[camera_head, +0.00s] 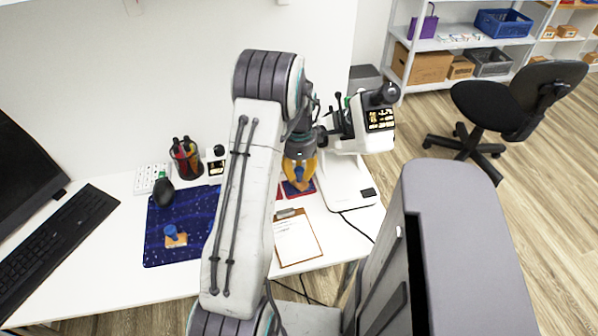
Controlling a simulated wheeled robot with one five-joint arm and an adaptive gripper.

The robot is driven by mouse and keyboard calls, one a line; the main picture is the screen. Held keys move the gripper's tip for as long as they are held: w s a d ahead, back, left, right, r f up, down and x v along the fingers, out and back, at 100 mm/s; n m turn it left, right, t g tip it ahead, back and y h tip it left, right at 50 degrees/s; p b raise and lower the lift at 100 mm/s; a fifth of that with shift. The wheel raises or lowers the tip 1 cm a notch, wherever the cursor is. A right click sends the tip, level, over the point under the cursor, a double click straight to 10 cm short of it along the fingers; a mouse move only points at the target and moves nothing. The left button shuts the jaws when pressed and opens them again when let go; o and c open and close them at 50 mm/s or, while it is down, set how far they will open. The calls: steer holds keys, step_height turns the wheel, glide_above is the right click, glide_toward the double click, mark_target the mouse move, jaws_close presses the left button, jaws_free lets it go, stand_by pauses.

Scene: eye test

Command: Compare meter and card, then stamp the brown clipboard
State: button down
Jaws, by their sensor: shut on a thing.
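My gripper (300,170), with orange fingers, is shut on a small stamp with a blue part (299,174) showing between the fingers; its lower end is hard to make out. It is above or at a dark blue pad (308,187), and I cannot tell whether they touch. The brown clipboard (319,247) lies in front of it, with white paper and a clip at the top. The white meter (348,140) stands at right, its dark screen (380,119) lit with yellow and white figures too small to read. A small dark card with light marks (216,167) stands at the back.
Another blue-handled stamp (171,231) stands on the dark blue mat (190,205). A red pad (279,192) is partly behind my arm. A pen cup (186,158), a dark mouse-like thing (163,190), a keyboard (58,238) and a monitor (22,175) are at left.

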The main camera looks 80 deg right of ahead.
mark_target(298, 169)
steer(key=shift+r, duration=0.15)
steer(key=shift+r+p, duration=2.35)
steer(key=shift+r, duration=1)
steer(key=shift+w, duration=0.1)
